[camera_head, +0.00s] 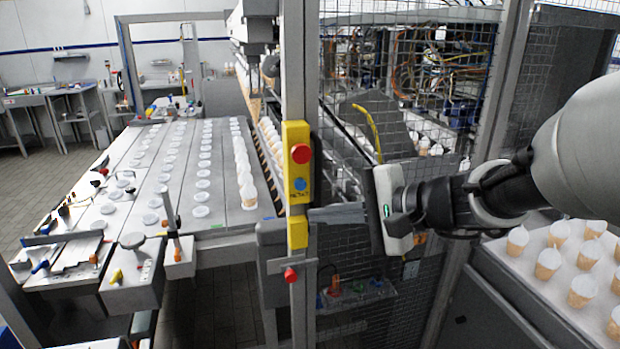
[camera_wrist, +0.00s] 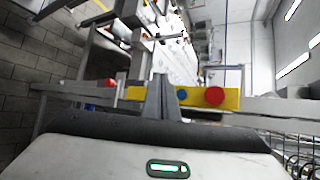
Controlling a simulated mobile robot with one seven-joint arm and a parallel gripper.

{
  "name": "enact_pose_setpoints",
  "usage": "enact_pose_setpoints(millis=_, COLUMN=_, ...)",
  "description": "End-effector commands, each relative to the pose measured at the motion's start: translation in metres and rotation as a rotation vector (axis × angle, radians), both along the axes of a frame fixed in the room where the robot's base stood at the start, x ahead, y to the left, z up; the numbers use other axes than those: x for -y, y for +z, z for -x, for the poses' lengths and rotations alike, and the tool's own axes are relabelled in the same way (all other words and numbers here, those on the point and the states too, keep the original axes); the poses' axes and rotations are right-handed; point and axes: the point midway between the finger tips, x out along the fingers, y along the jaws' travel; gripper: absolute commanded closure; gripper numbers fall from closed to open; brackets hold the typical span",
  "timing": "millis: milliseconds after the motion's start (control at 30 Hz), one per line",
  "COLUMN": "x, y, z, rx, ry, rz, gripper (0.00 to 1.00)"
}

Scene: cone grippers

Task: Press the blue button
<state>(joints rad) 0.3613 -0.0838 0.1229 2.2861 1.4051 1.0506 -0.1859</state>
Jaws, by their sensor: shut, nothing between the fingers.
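The blue button (camera_head: 300,184) sits on a yellow control box (camera_head: 296,165) on a grey upright post, below a larger red button (camera_head: 301,154). In the wrist view the blue button (camera_wrist: 182,95) shows just right of my fingertips, with the red button (camera_wrist: 214,96) further right. My gripper (camera_head: 312,213) is shut and empty. In the head view its fingertips point left at the post, a little below the blue button. In the wrist view the fingers (camera_wrist: 161,80) overlap the yellow box. I cannot tell whether they touch it.
A second red knob (camera_head: 291,275) is lower on the post (camera_head: 299,320). Wire mesh fencing (camera_head: 400,290) stands behind my gripper. A conveyor table (camera_head: 220,190) with white cups and lids is at left. A tray of cones (camera_head: 545,275) is at right.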

Motion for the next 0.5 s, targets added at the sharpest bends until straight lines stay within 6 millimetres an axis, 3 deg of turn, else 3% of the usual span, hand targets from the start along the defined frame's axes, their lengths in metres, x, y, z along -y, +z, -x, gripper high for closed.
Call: enact_pose_setpoints(millis=500, x=-0.018, y=-0.001, z=-0.062, rx=0.000, ry=0.002, rz=0.000, gripper=1.00)
